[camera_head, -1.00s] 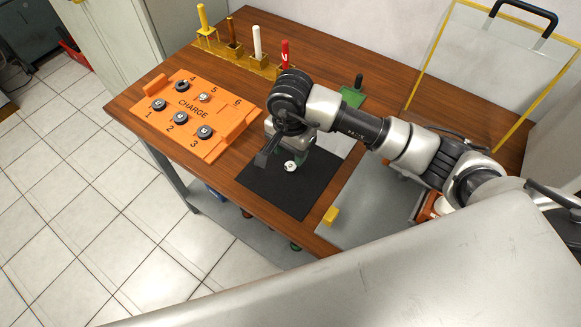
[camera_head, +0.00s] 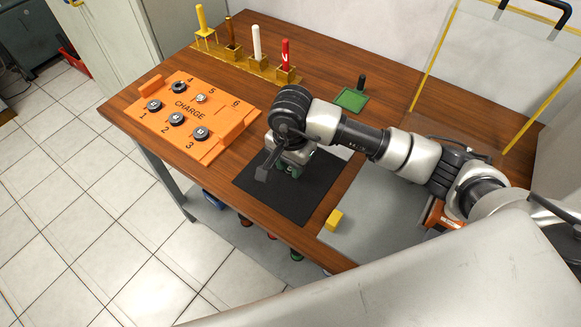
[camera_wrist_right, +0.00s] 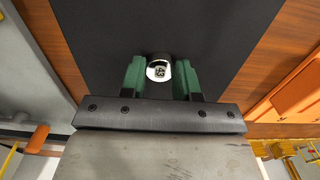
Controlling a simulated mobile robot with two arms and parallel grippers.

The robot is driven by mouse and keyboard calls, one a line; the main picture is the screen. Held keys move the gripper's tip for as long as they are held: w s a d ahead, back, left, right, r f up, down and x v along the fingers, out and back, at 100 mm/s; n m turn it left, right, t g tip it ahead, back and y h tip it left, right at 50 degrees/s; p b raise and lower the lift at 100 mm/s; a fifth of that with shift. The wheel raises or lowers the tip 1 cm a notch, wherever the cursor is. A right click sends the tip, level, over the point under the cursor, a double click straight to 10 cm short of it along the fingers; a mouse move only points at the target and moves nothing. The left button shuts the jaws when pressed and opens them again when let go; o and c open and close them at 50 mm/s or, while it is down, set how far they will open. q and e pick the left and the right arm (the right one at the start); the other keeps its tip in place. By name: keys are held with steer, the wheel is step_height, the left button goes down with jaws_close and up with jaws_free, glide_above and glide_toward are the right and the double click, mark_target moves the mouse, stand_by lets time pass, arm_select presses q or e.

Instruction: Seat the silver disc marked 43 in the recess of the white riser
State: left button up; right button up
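My right gripper (camera_head: 289,174) is low over the black mat in the head view and hides what is between its fingers. In the right wrist view its green fingers (camera_wrist_right: 159,80) stand on either side of a small round piece (camera_wrist_right: 159,71) with a shiny pale face and a dark mark. The piece fills nearly the whole gap; I cannot tell if the fingers press on it, or read its mark. Several dark discs with silvery tops, such as one by number 3 (camera_head: 201,133), sit on the orange tray. I cannot make out a white riser. My left gripper is not in view.
The orange CHARGE tray (camera_head: 186,110) is at the left of the wooden table. The black mat (camera_head: 318,190) has bare room around the gripper. Coloured sticks in holders stand along the back.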

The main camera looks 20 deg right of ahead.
steer(key=shift+c, duration=1.3)
steer(key=shift+r+p, duration=1.3)
steer(key=shift+r, duration=1.2)
